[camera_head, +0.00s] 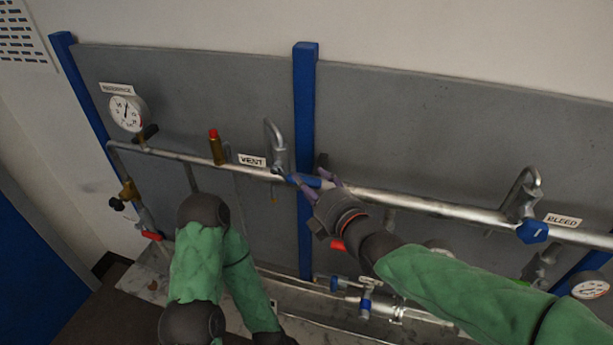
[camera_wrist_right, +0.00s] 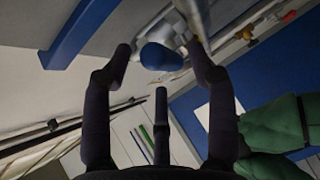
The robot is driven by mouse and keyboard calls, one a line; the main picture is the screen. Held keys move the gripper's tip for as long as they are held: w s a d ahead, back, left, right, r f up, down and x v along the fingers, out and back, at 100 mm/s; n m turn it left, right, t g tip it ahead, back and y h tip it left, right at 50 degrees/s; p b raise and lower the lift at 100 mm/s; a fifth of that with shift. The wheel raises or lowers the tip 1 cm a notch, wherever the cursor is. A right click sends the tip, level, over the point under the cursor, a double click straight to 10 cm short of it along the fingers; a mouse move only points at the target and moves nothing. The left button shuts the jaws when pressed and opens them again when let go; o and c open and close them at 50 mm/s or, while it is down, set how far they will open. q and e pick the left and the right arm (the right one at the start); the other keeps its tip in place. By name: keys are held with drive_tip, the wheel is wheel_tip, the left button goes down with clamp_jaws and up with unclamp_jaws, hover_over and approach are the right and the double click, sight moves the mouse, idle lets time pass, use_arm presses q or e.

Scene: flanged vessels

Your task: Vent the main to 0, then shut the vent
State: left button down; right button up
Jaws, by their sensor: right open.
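The main is a long silver pipe (camera_head: 440,203) across grey panels. The VENT label (camera_head: 252,160) sits beside a bent vent pipe (camera_head: 275,135). The blue vent handle (camera_head: 308,180) lies along the pipe just right of the label. My right gripper (camera_head: 322,184) is open around this handle; its fingers partly hide it. In the right wrist view the handle's blue end (camera_wrist_right: 162,57) shows between the spread fingers (camera_wrist_right: 160,72); contact cannot be told. A round gauge (camera_head: 128,113) stands at the left end, its reading too small to tell. My left gripper is out of view.
A blue bleed knob (camera_head: 532,232) sits below a second bent pipe, near the BLEED label (camera_head: 563,220). A brass fitting with a red cap (camera_head: 216,147) stands left of VENT. A blue post (camera_head: 305,100) rises behind the handle.

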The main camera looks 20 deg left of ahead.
drive_tip(key=shift+x, duration=1.35)
drive_tip(key=shift+d, duration=0.1)
clamp_jaws()
